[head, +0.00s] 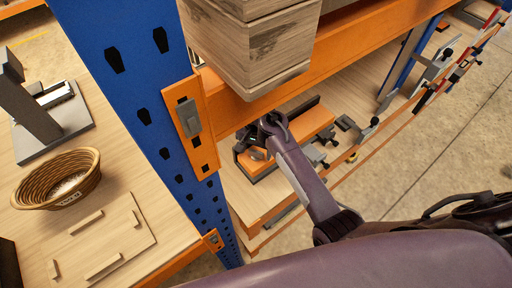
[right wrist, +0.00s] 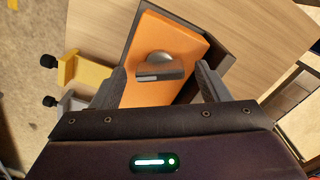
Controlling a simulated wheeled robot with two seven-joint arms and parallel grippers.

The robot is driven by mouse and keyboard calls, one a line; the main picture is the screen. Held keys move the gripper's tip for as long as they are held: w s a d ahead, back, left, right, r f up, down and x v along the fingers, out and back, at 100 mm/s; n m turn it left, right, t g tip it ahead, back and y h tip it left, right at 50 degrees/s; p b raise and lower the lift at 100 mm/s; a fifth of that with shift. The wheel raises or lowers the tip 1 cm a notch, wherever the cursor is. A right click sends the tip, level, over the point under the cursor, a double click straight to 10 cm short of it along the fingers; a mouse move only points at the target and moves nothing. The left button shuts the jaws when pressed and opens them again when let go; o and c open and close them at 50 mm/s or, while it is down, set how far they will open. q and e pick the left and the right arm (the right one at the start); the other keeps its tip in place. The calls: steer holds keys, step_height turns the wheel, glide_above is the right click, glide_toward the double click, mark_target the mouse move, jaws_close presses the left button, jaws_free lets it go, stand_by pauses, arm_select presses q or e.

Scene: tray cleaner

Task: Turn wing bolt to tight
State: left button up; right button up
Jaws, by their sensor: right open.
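The wing bolt (right wrist: 158,66) is a grey metal piece with a rounded head and a flat tab. It sits on an orange block (right wrist: 165,32) in a dark tray-like frame. My right gripper (right wrist: 160,76) is open, with one finger on each side of the bolt in the picture. I see no finger touching the bolt, and the depth between them is hard to tell. In the head view my right gripper (head: 268,124) is over the orange block (head: 306,128) on the lower shelf, and the bolt (head: 258,155) shows small beside it. My left gripper is not in view.
A blue rack post (head: 135,75) and an orange beam (head: 345,48) stand close to my right arm. A wooden crate (head: 250,40) is above. Clamps, yellow (right wrist: 85,72) and grey, lie beside the block. A wicker basket (head: 58,180) is on the left table.

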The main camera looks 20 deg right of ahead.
steer(key=c, duration=1)
